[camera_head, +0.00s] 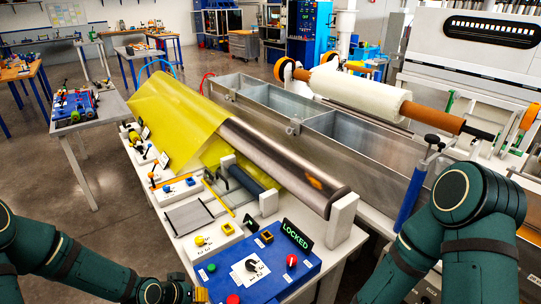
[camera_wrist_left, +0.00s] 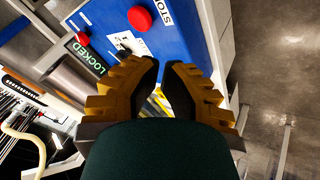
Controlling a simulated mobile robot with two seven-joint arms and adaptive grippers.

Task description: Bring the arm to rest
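My left arm comes in at the lower left of the head view. Its gripper (camera_head: 198,295) is cut off by the bottom edge, just left of the blue control panel (camera_head: 262,272). In the left wrist view, the ochre, dark-padded fingers of the left gripper (camera_wrist_left: 161,64) nearly meet at their tips, with nothing seen held between them. The blue panel (camera_wrist_left: 186,45) with a red button (camera_wrist_left: 139,18) lies beyond them. My right arm is bent at the lower right of the head view; its gripper is out of view.
A lit LOCKED sign (camera_head: 297,235) stands at the panel's back edge. Behind it are a grey roller (camera_head: 285,165) with a yellow sheet (camera_head: 175,108) and a metal bath (camera_head: 340,135). A side table (camera_head: 105,107) with tools stands left; open floor (camera_head: 60,205) lies below it.

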